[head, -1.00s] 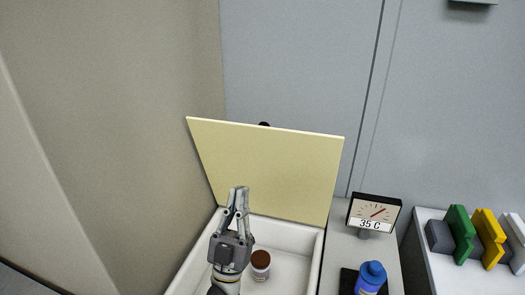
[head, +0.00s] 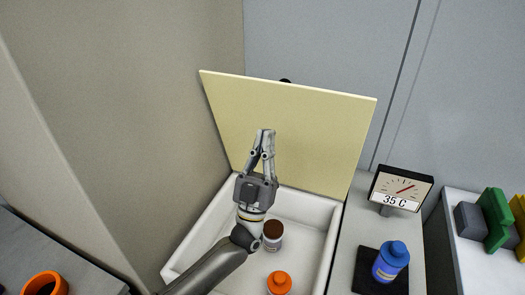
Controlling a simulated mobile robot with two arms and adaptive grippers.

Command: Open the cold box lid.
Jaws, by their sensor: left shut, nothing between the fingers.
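The cold box (head: 304,211) is a white open bin. Its pale yellow lid (head: 310,125) stands raised at the back, leaning steeply up, with a dark knob (head: 285,81) just showing behind its top edge. My left gripper (head: 265,133) is shut and empty, pointing up in front of the lid's inner face; whether it touches the lid I cannot tell. Inside the box are a bottle with a brown cap (head: 273,231) and a bottle with an orange cap (head: 279,283). My right gripper is not in view.
Right of the box, a blue bottle (head: 390,262) stands on a dark pad beside a gauge reading 35 C (head: 401,188). Farther right are green (head: 494,218), grey and yellow blocks. An orange ring-shaped thing (head: 45,284) is at lower left. A beige wall borders the left.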

